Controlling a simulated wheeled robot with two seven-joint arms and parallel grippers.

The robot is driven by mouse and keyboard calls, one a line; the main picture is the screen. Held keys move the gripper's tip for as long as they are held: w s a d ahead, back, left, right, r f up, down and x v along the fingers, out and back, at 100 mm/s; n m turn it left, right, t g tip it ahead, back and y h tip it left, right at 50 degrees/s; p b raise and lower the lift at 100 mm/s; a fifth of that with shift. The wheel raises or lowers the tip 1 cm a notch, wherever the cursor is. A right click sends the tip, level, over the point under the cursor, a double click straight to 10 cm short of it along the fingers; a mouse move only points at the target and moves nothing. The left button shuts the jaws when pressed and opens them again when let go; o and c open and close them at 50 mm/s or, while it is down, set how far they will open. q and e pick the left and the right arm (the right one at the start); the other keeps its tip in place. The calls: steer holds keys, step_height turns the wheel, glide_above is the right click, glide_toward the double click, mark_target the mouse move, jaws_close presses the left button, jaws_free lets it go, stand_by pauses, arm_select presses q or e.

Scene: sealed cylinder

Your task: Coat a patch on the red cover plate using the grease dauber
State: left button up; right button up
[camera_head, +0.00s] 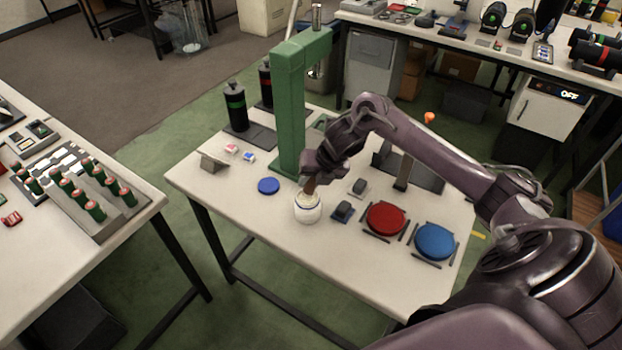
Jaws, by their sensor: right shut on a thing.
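The red cover plate (386,219) is a round disc lying on the white table, with short dark bars around it. My right gripper (313,176) is shut on the grease dauber (310,187), whose short brown handle points down from the fingers. The dauber's lower end is at the mouth of a small white jar (307,212), left of the red plate. Its tip is hidden, so I cannot tell how deep it sits. My left gripper is not in view.
A blue disc plate (435,242) lies right of the red one. A green press (290,110) stands behind the jar. A smaller blue disc (268,186) and dark cylinders (236,108) are to the left. The table's front left is clear.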

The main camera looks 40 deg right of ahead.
steer(key=shift+f+b, duration=0.45)
steer(key=shift+f, duration=0.2)
stand_by(1.2)
steer(key=shift+r+p, duration=2.85)
steer(key=shift+r, duration=0.75)
